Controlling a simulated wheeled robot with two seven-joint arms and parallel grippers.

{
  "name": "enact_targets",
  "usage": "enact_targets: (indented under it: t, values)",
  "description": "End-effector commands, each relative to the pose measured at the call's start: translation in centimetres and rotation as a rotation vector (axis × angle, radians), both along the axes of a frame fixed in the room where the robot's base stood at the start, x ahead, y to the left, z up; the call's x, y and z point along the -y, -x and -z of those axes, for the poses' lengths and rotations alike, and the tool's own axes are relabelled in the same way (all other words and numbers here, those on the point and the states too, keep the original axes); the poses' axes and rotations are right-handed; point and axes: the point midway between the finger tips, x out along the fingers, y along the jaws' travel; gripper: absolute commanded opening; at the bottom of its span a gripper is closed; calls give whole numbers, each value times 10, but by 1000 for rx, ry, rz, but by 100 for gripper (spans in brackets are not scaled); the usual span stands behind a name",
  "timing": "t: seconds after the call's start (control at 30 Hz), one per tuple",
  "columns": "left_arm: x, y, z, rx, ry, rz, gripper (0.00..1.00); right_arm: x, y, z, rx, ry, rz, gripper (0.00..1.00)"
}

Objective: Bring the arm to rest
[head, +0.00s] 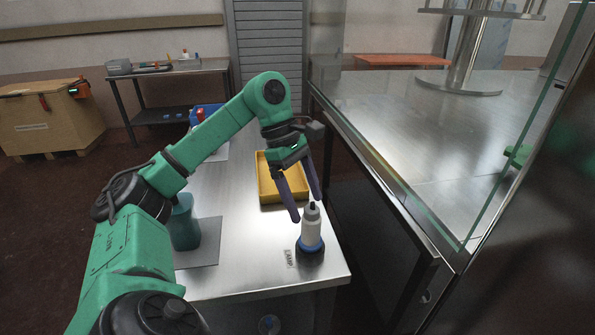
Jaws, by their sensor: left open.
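My left arm comes in from the left and arches over a steel table (250,262). Its gripper (306,211) points down and is open, with two dark fingers apart. A white bottle (311,228) with a dark tip stands upright on a round blue and black base (310,249) near the table's front right corner. The fingertips are close to the top of the bottle; I cannot tell whether they touch it. My right gripper is not in view.
A yellow tray (268,195) lies behind the gripper. A green container (184,225) stands on a grey mat (207,250) at left. A small label (290,258) lies beside the base. A glass-walled cabinet (430,150) closes off the right side. A blue bin (207,113) is at the back.

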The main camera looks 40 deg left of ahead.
Motion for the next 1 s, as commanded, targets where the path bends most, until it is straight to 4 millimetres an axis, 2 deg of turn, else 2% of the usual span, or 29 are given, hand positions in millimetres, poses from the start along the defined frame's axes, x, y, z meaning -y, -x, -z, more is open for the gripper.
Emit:
enact_targets:
  t: [0.03, 0.2, 0.6, 0.67, 0.83, 1.0]
  values:
    - [-5, 0, -19, 5, 2, -2, 86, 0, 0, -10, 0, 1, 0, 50]
    - [-18, 2, -47, 3, 1, 0, 86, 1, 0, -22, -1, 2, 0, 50]
    - [-21, 3, -55, 0, 0, 0, 86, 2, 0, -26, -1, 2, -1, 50]
    - [-21, 3, -66, 0, 0, 0, 86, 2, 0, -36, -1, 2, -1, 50]
    - [-21, 3, -106, 0, 0, 0, 86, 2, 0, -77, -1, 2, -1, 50]
    - [-21, 3, -134, 0, 0, 0, 86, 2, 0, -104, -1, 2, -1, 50]
